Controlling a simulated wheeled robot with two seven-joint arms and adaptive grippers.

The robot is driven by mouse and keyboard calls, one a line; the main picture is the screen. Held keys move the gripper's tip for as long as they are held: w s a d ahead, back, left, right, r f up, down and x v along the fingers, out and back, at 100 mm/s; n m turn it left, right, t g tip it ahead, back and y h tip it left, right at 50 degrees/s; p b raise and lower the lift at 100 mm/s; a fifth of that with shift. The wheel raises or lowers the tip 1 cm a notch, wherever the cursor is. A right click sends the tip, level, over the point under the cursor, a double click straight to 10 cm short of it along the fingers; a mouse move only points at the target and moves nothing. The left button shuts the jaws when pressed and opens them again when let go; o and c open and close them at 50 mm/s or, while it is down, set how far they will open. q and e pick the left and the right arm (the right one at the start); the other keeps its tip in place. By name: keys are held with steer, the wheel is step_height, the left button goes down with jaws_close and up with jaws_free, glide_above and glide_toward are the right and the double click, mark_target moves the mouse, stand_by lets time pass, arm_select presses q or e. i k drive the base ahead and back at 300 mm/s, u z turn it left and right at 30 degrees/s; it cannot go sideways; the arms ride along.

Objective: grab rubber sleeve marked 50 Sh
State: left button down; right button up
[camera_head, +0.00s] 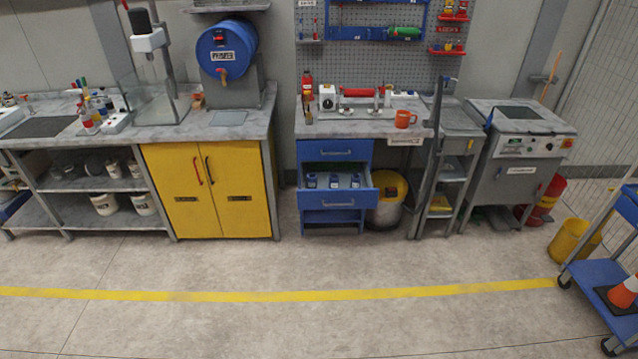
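No marking "50 Sh" can be read at this distance, so I cannot tell which thing is the named sleeve. An open drawer (339,197) of the blue drawer unit holds three small dark blue items, at left (311,180), middle (334,181) and right (355,180). They have pale labels too small to read. A red roller (359,92) lies across a device on the bench above the drawers. Neither of my grippers is in view.
The grey bench (315,129) carries an orange mug (405,119) and a red bottle (307,84). A yellow-lidded bin (391,200) stands right of the drawers. A yellow cabinet (207,190) is at left, a blue cart (610,270) at right. The floor in front is clear.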

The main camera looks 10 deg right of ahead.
mark_target(334, 181)
steer(key=u, duration=0.75)
steer(key=i, duration=1.4)
steer(key=u, duration=0.4)
steer(key=i, duration=1.25)
steer(key=z, duration=1.15)
steer(key=i, duration=0.95)
steer(key=z, duration=0.85)
